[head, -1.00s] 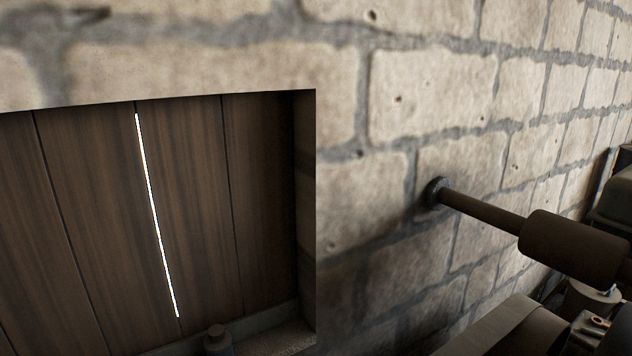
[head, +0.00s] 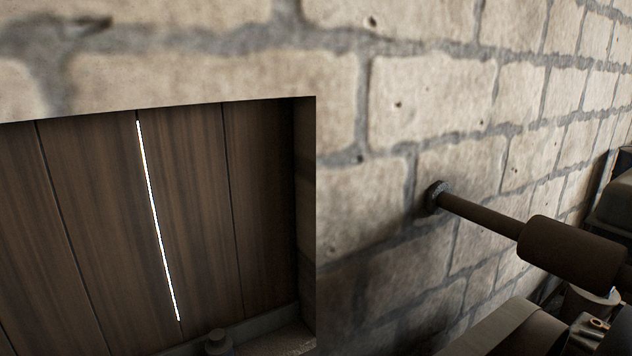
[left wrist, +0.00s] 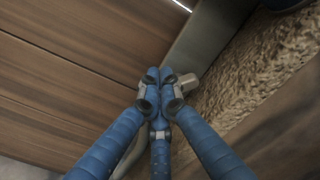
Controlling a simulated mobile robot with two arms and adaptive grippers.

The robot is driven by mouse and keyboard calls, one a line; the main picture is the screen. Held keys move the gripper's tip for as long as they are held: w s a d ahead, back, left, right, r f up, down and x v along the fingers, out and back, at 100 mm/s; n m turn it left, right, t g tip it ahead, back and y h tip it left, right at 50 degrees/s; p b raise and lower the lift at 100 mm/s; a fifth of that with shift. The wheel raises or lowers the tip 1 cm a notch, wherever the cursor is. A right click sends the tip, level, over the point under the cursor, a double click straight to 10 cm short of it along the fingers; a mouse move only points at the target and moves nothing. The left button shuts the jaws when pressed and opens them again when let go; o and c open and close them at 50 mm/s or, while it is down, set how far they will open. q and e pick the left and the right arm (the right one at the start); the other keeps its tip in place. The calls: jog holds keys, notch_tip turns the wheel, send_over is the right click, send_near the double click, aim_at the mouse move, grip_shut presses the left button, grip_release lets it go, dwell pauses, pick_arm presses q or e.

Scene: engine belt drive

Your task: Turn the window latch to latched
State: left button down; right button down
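The window is closed off by brown wooden shutter boards (head: 90,230) in a wall recess in the head view. A thin bright slit (head: 158,220) of light shows between two boards. No latch can be made out for certain. In the left wrist view my left gripper (left wrist: 160,76) has its blue fingers drawn together, tips meeting close to the boards and the grey frame strip. A small pale grey piece (left wrist: 188,84) sticks out just right of the fingertips. It may be part of the latch; whether the fingers hold it is hidden. My right gripper is not in view.
A small dark knob (head: 217,341) stands at the recess's lower edge. A stone block wall (head: 430,90) surrounds the recess. A brown pipe (head: 485,215) with a thick cylinder (head: 570,250) juts from the wall at right, with machinery below it. A rough stone surface (left wrist: 245,75) lies right of the gripper.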

pick_arm(q)
jog(key=shift+r, duration=0.3)
jog(key=v, duration=0.6)
jog(key=shift+d+f+b, duration=0.15)
jog(key=shift+b, duration=0.25)
